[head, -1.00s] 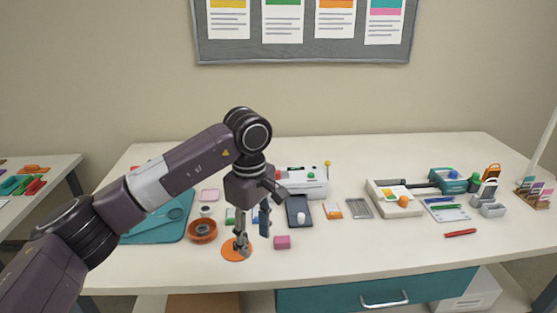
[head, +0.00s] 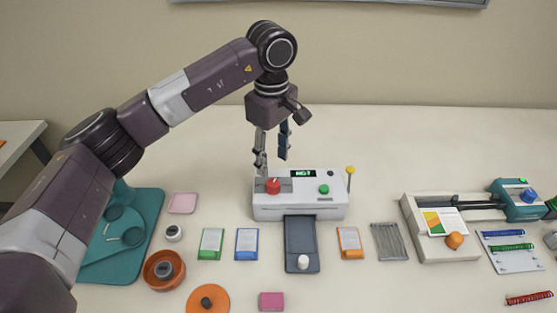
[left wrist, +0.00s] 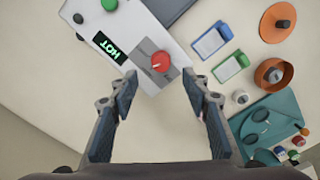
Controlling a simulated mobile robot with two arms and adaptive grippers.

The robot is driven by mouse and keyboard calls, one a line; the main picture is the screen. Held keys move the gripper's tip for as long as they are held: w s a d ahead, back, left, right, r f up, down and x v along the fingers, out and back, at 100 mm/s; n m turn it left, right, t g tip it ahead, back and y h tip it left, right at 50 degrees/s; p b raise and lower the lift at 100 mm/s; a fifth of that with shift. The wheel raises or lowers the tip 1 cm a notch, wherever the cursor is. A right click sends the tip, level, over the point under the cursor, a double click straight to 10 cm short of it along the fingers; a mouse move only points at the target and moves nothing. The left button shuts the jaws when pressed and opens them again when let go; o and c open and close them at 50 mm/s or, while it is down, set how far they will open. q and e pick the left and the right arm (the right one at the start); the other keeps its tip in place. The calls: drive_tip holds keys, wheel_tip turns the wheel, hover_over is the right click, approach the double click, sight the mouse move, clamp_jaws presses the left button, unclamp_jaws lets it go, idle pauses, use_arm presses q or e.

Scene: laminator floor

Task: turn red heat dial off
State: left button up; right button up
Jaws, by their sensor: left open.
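The white laminator (head: 320,206) stands on the table, with a red heat dial (head: 273,186) on a grey patch at its top left. A small white pointer mark shows on the dial in the left wrist view (left wrist: 160,62). Its display (left wrist: 109,47) is lit and reads HOT in green. A green button (head: 323,189) sits to the right. My left gripper (head: 271,158) points down above the dial, open and empty. In the left wrist view the dial lies just beyond and between the open fingertips (left wrist: 160,80), apart from them. My right gripper is out of view.
A yellow-knobbed lever (head: 350,170) rises at the laminator's right end. A dark tray (head: 300,238) extends from its front. Small packs, an orange bowl (head: 151,270) and a teal mat (head: 142,205) lie around. A paper trimmer (head: 415,220) stands right. The table behind is clear.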

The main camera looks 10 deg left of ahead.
sight(273, 183)
use_arm(q)
drive_tip(key=shift+w+f, duration=0.1)
drive_tip(key=shift+f, duration=0.25)
drive_tip(key=f, duration=0.2)
drive_tip(key=f+p, duration=0.1)
drive_tip(key=f, duration=0.1)
drive_tip(key=f+p, duration=0.1)
drive_tip(key=shift+s+f, duration=0.3)
drive_tip(key=shift+f, duration=0.1)
drive_tip(key=shift+w+f, duration=0.1)
drive_tip(key=shift+f, duration=0.45)
drive_tip(key=c, duration=1.2)
drive_tip(key=shift+o, duration=0.2)
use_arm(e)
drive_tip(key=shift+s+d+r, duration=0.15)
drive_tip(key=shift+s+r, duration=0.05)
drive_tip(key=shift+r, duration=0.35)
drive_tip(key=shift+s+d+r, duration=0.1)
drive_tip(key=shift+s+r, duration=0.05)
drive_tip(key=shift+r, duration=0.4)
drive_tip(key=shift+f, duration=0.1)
